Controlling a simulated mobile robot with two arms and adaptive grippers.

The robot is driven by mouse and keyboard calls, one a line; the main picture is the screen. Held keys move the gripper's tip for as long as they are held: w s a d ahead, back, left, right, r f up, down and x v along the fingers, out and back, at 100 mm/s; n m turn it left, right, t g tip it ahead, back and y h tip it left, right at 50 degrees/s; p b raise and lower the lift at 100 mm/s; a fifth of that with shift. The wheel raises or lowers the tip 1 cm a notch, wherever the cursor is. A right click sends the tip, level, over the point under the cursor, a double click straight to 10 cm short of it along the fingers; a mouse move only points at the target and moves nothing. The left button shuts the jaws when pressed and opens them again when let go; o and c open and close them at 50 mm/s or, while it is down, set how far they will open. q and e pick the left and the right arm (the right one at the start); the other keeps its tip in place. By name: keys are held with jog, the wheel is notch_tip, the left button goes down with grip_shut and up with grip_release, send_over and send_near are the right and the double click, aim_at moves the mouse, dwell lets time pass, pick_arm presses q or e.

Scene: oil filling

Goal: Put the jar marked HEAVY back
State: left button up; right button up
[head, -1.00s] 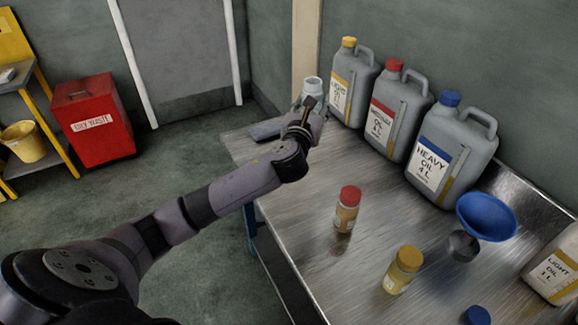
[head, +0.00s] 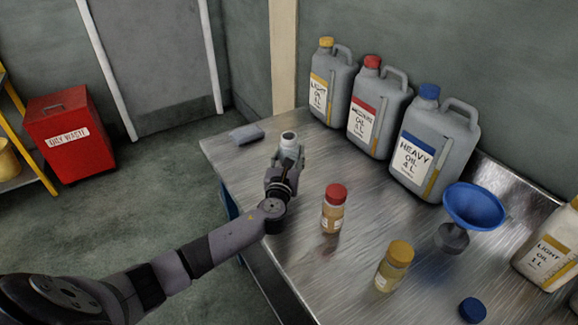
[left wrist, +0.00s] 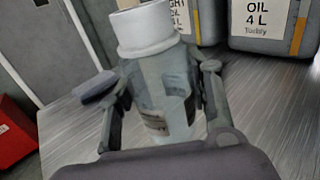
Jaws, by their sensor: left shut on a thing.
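A loose blue cap (head: 473,310) lies at the front right. My right gripper is not in view.
LIGHT (head: 330,85), red-labelled (head: 378,110) and HEAVY (head: 432,150) cans line the wall. A blue funnel (head: 474,206) stands before the HEAVY can. A light oil bottle (head: 550,250) is at right. A grey block (head: 246,133) lies at the far left corner.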

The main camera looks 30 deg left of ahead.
pick_arm(q)
notch_tip(320, 180, down, 4)
jog(key=shift+r+b, duration=0.25)
jog(key=shift+b, duration=0.05)
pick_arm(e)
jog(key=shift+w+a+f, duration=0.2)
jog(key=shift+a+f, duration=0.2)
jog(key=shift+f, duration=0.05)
pick_arm(q)
jog(key=shift+f, duration=0.1)
jog(key=o, duration=0.8)
jog(key=shift+f, duration=0.1)
jog(key=o, duration=0.5)
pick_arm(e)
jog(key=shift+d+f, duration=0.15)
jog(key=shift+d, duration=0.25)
